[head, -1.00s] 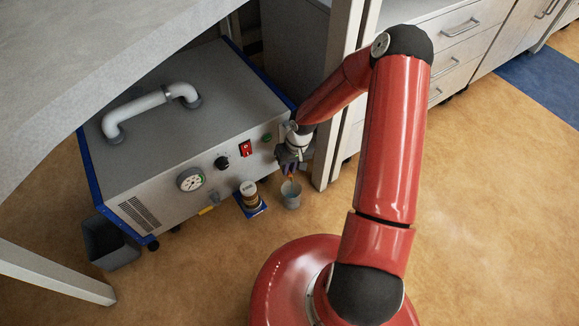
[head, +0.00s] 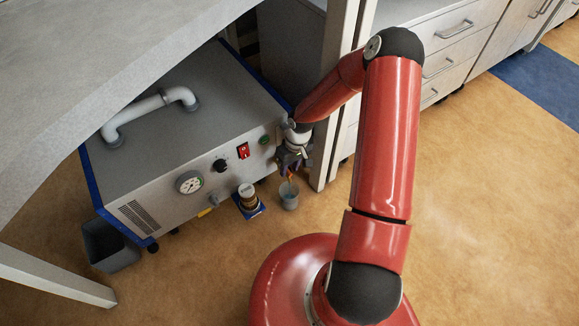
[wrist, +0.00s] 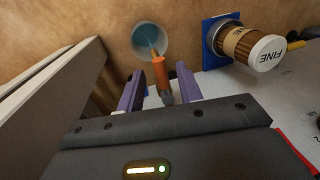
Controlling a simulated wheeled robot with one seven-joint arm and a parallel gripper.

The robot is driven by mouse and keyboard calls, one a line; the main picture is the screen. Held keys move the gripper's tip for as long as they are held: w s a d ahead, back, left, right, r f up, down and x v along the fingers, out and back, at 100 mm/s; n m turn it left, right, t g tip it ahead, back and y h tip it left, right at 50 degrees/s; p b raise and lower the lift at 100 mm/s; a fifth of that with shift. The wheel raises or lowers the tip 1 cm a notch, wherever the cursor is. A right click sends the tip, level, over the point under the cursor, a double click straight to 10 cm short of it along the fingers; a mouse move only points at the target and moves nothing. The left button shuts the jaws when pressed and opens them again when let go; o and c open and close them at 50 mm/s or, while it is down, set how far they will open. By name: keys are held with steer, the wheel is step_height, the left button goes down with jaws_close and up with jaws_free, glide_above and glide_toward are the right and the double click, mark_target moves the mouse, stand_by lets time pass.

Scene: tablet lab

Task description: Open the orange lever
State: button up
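The orange lever (wrist: 158,78) shows in the wrist view between my two purple fingers, and a small part of it (head: 289,173) shows in the head view. My gripper (wrist: 161,80) is open, with its fingers apart on either side of the lever. I cannot tell whether either finger touches it. The lever is at the right front end of the grey machine (head: 165,200). A grey cup (head: 289,200) stands on the floor under it and looks bluish inside; the cup (wrist: 138,42) also shows in the wrist view. The lever's base is partly hidden by my gripper.
A brown and white filter labelled FINE (wrist: 245,45) sticks out beside the lever. A gauge (head: 189,182), black knob (head: 220,165) and red switch (head: 243,151) are on the machine's front. A table leg (head: 337,90) stands close to my gripper's right. Floor in front is open.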

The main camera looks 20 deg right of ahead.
step_height(320, 180, up, 8)
steer(key=d+p, duration=0.1)
steer(key=shift+w+d+f, duration=0.15)
steer(key=shift+w+d, duration=0.05)
stand_by(0.3)
stand_by(0.4)
steer(key=s+r+m+t+h, duration=0.15)
steer(key=s+r, duration=0.25)
steer(key=r, duration=0.8)
steer(key=s+r+t+h, duration=0.15)
steer(key=s+r, duration=0.25)
steer(key=r, duration=0.9)
steer(key=s+a+r+m+t, duration=0.1)
steer(key=s+r, duration=0.4)
steer(key=s, duration=0.2)
steer(key=s+a+r+m+t+y+p, duration=0.1)
steer(key=s+a+r+t, duration=0.1)
steer(key=s+r, duration=0.3)
steer(key=shift+s+r, duration=0.4)
steer(key=shift+s, duration=1.25)
